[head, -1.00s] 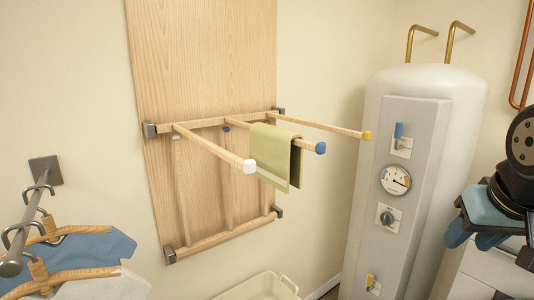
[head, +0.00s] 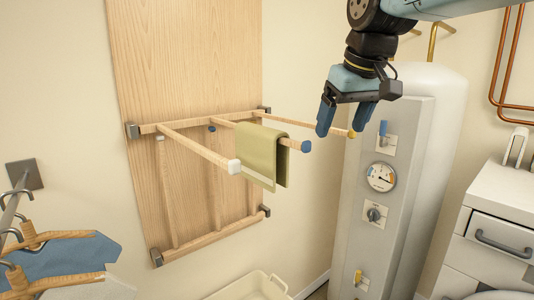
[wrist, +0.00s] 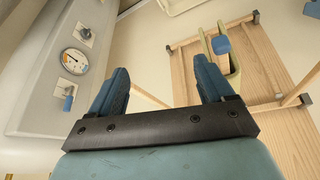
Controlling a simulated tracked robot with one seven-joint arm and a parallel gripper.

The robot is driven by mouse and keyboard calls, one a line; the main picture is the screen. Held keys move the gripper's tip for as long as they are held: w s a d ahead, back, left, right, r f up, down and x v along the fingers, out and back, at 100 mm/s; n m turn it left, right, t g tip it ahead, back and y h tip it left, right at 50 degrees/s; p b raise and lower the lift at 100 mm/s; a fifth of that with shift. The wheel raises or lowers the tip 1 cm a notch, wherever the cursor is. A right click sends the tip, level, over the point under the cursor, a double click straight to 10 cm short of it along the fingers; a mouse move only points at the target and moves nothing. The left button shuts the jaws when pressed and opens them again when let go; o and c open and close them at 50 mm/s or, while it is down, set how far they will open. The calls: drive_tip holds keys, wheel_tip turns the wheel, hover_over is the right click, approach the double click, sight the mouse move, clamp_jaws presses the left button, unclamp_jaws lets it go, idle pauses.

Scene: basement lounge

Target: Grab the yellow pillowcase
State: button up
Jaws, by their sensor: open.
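The yellow pillowcase (head: 258,158) is a folded yellow-green cloth draped over the middle wooden rod of a wall drying rack (head: 190,153). It hangs close to the rod's blue-capped end. My gripper (head: 343,122) is in the air to the right of the pillowcase, near the yellow-capped rod and in front of the white tank. Its blue fingers are apart with nothing between them. In the wrist view, my gripper (wrist: 162,78) is open, and the pillowcase (wrist: 236,70) shows as a narrow strip beside the blue cap, partly behind the right finger.
The other two rods, with white (head: 234,167) and yellow (head: 351,134) caps, flank the pillowcase. A white tank (head: 432,120) with a grey gauge panel (head: 372,235) stands at right. Hangers with clothes (head: 60,255) are at lower left. A cream basket (head: 258,286) is below; drawers (head: 490,240) stand far right.

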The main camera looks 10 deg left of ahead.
sight(262, 127)
drive_tip(key=w+a+r+n, duration=0.1)
drive_tip(key=a, duration=0.3)
drive_tip(key=a+r+n+g, duration=0.1)
drive_tip(key=a+r, duration=0.1)
drive_tip(key=a, duration=0.2)
drive_tip(key=w+a+r+n+y, duration=0.1)
drive_tip(key=a+r, duration=0.1)
drive_tip(key=a, duration=0.2)
drive_tip(key=shift+w+a+r+n, duration=0.2)
drive_tip(key=shift+w+a+n, duration=0.1)
drive_tip(key=shift+w+a, duration=0.05)
drive_tip(key=shift+a+g, duration=0.3)
drive_tip(key=shift+a, duration=0.05)
drive_tip(key=x, duration=0.8)
drive_tip(key=shift+w+a+r, duration=0.1)
drive_tip(key=shift+a, duration=0.1)
drive_tip(key=f, duration=0.1)
drive_tip(key=w+a+f, duration=0.1)
drive_tip(key=f, duration=0.1)
drive_tip(key=shift+w+a+f, duration=0.2)
drive_tip(key=shift+w+a, duration=0.1)
drive_tip(key=shift+a, duration=0.1)
drive_tip(key=shift+w+a+f+y, duration=0.2)
drive_tip(key=shift+f+y, duration=0.1)
drive_tip(key=shift+f, duration=0.35)
drive_tip(key=shift+f, duration=0.25)
drive_tip(key=shift+c, duration=0.4)
drive_tip(key=c, duration=1)
drive_tip(key=shift+r, duration=0.1)
